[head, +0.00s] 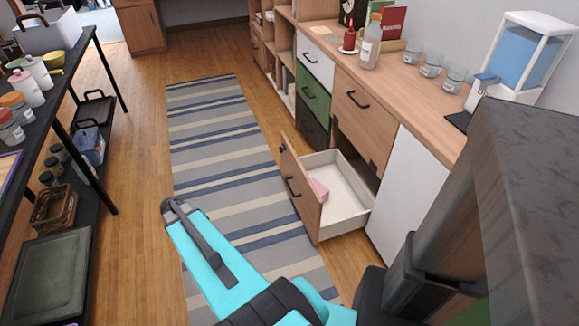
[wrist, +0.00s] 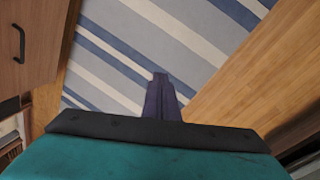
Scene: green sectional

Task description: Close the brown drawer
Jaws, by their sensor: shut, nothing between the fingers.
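The brown drawer (head: 299,200) is pulled out from the lower part of the cabinet row in the head view. Its wooden front has a dark handle, and its white inside holds a small pink item (head: 320,188). A wooden front with a dark handle, seemingly this drawer (wrist: 30,65), shows at the left of the wrist view. My gripper (head: 172,207) is to the left of the drawer front, over the striped rug and apart from the drawer. Its fingers (wrist: 160,82) are together and hold nothing.
The striped rug (head: 210,125) lies on clear floor between the cabinets and a black shelf table (head: 75,75) on the left. The wooden counter (head: 400,97) above the drawer bears a bottle, a red candle, glasses and a water dispenser (head: 520,60).

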